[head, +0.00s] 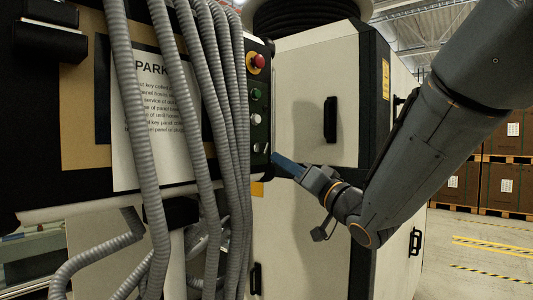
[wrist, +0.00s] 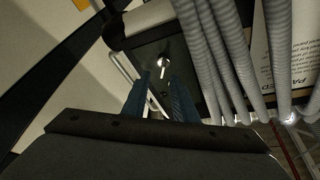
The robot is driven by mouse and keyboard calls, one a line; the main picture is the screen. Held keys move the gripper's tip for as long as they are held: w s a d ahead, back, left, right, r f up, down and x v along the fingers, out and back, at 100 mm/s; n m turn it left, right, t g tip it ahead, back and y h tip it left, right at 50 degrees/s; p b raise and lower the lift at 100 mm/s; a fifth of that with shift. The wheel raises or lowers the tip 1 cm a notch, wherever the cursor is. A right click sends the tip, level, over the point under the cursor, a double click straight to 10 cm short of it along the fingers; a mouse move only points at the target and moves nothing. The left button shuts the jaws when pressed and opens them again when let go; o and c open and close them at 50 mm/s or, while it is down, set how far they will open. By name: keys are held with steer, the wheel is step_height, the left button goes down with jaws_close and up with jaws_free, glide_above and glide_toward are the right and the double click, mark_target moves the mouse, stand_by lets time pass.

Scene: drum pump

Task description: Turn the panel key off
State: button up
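The panel key (wrist: 163,64) is a small silver round switch with a bright narrow bar, on the dark control panel face in the wrist view. My gripper (wrist: 159,82) has its two blue fingers apart, with the key seen between and just beyond the tips. I cannot tell whether a finger touches it. In the head view my gripper (head: 274,157) reaches in from the right, its blue tip close to the lower end of the control panel (head: 259,105). A small pale piece (head: 266,148) there looks like the key; its turn angle is too small to read.
Grey ribbed hoses (head: 215,100) hang in front of the panel, left of my gripper, and also show in the wrist view (wrist: 231,50). A red button (head: 258,61) and a green button (head: 256,94) sit higher up. A pale cabinet (head: 305,100) stands behind.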

mark_target(266, 150)
steer(key=p+x, duration=0.1)
steer(key=x, duration=0.3)
steer(key=p+x, duration=0.1)
steer(key=x, duration=0.3)
steer(key=shift+s+a+r, duration=0.1)
steer(key=shift+s+r, duration=0.1)
steer(key=shift+s, duration=0.05)
jaws_close()
